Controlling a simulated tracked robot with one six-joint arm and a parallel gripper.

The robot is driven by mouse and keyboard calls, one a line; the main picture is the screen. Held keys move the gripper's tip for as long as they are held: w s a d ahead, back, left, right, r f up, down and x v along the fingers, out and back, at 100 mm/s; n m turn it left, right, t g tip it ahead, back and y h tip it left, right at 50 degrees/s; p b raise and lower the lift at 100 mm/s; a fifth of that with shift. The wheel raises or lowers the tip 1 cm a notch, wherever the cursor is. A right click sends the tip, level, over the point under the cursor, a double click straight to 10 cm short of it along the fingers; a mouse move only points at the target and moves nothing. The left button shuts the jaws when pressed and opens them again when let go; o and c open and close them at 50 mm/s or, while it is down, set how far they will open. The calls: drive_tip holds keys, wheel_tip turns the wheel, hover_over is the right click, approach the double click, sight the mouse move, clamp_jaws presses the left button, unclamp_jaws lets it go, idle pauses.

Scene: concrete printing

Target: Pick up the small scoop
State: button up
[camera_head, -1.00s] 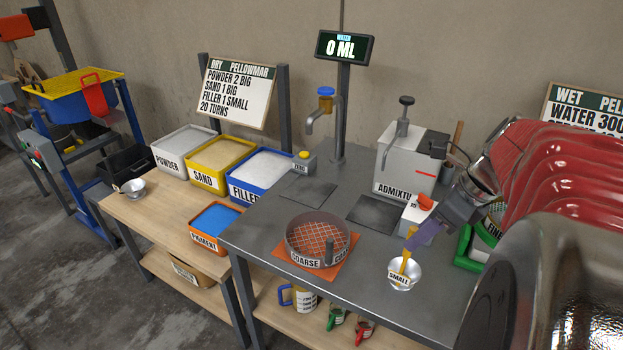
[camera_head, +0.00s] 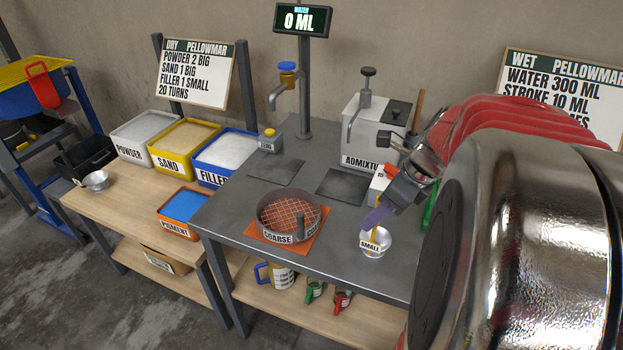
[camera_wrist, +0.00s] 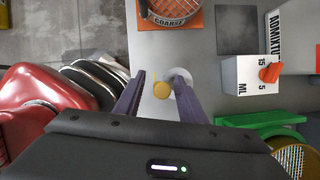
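The small scoop (camera_head: 376,246) is a shiny metal bowl with an upright yellow handle and a SMALL label. It stands on the grey table near its front right edge. The scoop's bowl (camera_wrist: 181,74) is partly hidden behind the right finger.
The COARSE sieve (camera_head: 289,217) on an orange mat stands left of the scoop. Behind are a white ML box (camera_head: 378,184) and the ADMIXTURE dispenser (camera_head: 372,135). A green holder (camera_wrist: 262,119) lies to the right in the wrist view. Dark pads (camera_head: 341,186) lie bare.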

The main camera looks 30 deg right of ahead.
drive_tip(key=shift+c, duration=0.2)
clamp_jaws()
idle(0.3)
